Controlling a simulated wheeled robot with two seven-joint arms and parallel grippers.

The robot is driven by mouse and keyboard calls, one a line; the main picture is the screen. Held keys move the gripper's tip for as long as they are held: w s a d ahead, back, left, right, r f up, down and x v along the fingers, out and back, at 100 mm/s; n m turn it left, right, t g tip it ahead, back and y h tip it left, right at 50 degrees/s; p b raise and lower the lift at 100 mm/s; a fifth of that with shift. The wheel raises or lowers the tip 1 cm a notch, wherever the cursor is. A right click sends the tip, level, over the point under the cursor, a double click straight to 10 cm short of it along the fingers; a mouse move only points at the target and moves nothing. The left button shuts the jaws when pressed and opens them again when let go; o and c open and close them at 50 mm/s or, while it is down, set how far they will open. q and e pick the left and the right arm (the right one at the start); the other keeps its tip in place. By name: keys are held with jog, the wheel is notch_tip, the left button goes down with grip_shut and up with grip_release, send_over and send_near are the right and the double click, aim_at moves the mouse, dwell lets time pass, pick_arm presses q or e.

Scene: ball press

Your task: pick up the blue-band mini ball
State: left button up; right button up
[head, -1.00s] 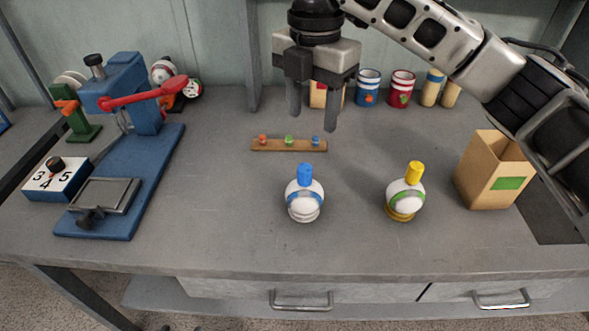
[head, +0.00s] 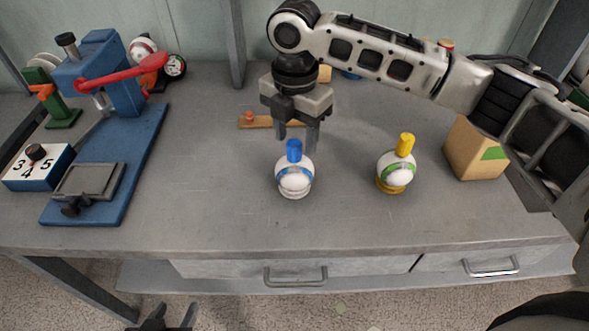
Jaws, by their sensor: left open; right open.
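The blue-band mini ball (head: 295,182) is white with a blue band and a blue knob (head: 293,151) on top. It sits upright on a pale ring base on the grey table, at the middle of the head view. My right gripper (head: 297,141) is open and empty, pointing down just above and apparently behind the ball. Its fingertips show on either side of the blue knob's top; I cannot tell whether they touch it. My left gripper (head: 170,319) is open at the bottom edge, in front of and below the table; only its dark tips show.
A green-band ball (head: 394,175) with a yellow knob stands to the right, near a cardboard box (head: 468,152). A blue press (head: 100,165) with a red lever and a number block (head: 38,168) stand left. A wooden strip (head: 255,122) lies behind the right gripper.

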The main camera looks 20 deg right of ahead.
aim_at(295, 142)
jog(key=shift+w+f, duration=0.1)
jog(key=shift+f, duration=1.45)
grip_shut()
jog(key=shift+r, duration=0.15)
